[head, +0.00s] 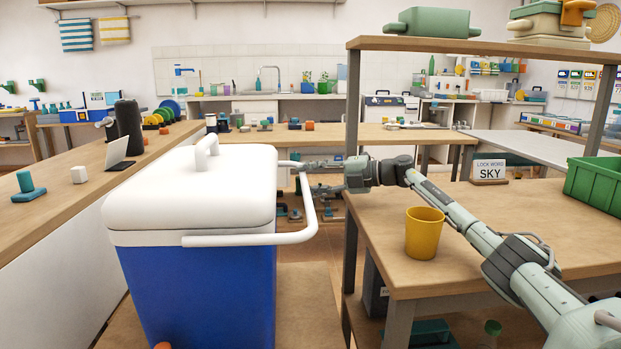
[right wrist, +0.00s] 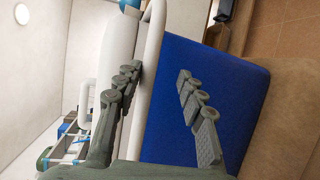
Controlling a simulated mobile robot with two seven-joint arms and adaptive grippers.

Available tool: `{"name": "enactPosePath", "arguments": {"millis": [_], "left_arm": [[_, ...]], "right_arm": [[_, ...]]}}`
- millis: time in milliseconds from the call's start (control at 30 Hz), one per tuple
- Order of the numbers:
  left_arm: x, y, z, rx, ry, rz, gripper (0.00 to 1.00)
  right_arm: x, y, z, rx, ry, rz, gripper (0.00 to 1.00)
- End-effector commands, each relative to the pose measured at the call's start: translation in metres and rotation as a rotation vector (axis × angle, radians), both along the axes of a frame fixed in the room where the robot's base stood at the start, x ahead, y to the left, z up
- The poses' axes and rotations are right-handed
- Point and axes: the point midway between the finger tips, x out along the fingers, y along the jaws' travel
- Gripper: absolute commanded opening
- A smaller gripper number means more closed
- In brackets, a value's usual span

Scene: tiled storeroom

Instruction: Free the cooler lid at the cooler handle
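The cooler has a blue body (head: 200,295) and a white lid (head: 190,185) with a raised grip on top; the lid lies closed. The white cooler handle (head: 307,205) is a bail swung out to the right of the lid. My right gripper (head: 306,178) reaches in from the right to the handle's far side. In the right wrist view my right gripper (right wrist: 158,78) is open, its fingers apart, with the white handle bar (right wrist: 150,80) passing between them beside the blue body (right wrist: 225,75). Whether a finger touches the bar I cannot tell. My left gripper is out of view.
A wooden table (head: 460,255) with a yellow cup (head: 424,232) stands right of the cooler, under my right arm; a shelf post (head: 351,190) rises near my gripper. A green crate (head: 595,183) is at the right. A counter (head: 60,215) runs along the left.

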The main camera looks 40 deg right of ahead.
Motion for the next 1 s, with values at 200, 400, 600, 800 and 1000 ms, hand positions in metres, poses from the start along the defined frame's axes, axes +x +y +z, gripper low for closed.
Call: {"name": "enactPosePath", "arguments": {"millis": [200,400,600,800,1000], "left_arm": [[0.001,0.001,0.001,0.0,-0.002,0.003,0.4],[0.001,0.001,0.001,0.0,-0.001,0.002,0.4],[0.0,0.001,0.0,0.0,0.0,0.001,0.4],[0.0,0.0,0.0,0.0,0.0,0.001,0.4],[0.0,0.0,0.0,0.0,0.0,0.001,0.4]], "right_arm": [[-0.003,-0.003,-0.001,-0.001,0.003,-0.002,0.36],[-0.028,-0.021,0.005,-0.005,0.004,-0.004,0.36],[-0.063,-0.046,0.012,-0.003,0.005,-0.005,0.36],[-0.088,-0.063,0.018,-0.002,0.002,-0.001,0.36],[-0.096,-0.069,0.021,0.0,0.0,0.0,0.36]]}}
